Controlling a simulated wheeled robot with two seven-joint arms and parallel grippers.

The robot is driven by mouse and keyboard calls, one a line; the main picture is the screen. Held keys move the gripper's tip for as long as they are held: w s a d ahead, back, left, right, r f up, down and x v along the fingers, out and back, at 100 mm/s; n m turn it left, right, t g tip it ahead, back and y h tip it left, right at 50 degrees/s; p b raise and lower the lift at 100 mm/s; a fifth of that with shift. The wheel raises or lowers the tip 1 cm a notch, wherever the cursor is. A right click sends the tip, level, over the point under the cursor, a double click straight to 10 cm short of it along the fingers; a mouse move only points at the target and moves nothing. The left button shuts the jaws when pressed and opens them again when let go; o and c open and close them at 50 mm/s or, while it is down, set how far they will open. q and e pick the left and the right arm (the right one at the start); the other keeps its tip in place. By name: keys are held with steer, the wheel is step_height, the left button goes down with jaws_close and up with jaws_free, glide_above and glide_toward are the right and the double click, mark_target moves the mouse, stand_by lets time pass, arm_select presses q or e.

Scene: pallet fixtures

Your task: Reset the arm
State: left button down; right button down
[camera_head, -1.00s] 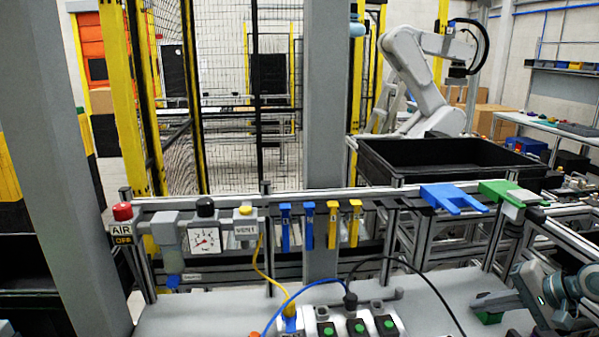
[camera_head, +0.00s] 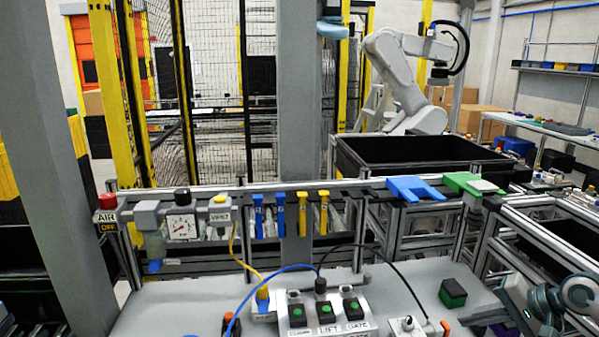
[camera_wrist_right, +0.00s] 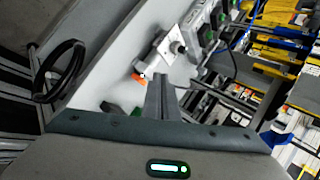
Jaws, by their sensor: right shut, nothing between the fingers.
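My right gripper (camera_head: 480,316) is low at the right of the grey worktop in the head view. In the right wrist view its fingers (camera_wrist_right: 161,90) are together with nothing between them, above the worktop. A black and green block (camera_head: 452,293) lies on the worktop just beyond and left of the gripper, apart from it in the head view. Green and black parts (camera_wrist_right: 137,112) show beside the fingers in the wrist view. My left gripper is not in view; only a small bluish part shows at the lower left edge.
A button box (camera_head: 326,330) with cables stands at the worktop's front middle, with a grey fitting (camera_head: 408,326) beside it. A rail behind carries a gauge (camera_head: 181,226), blue and yellow clips, a blue bracket (camera_head: 415,188) and a green bracket (camera_head: 462,181). A black bin (camera_head: 425,152) stands behind.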

steer(key=s+a+f+n+g+h, duration=0.1)
steer(key=s+a+f+n, duration=0.3)
steer(key=s+a+f, duration=0.5)
steer(key=s+a+f+n+g, duration=0.1)
steer(key=s+a+f+n, duration=0.3)
steer(key=s+a+f, duration=0.6)
steer(key=s+f+n+g+h, duration=0.1)
steer(key=s+f+n+h, duration=0.3)
steer(key=s, duration=1.2)
step_height(320, 180, down, 32)
steer(key=s+m+g+h+b, duration=0.1)
steer(key=s+b, duration=0.1)
steer(key=s+d+f+g, duration=0.1)
steer(key=s+d+f, duration=0.1)
steer(key=s+f, duration=1.5)
steer(key=shift+s+d+f+g+b, duration=0.2)
steer(key=shift+d+f+g+b, duration=0.1)
steer(key=shift+d+b, duration=0.1)
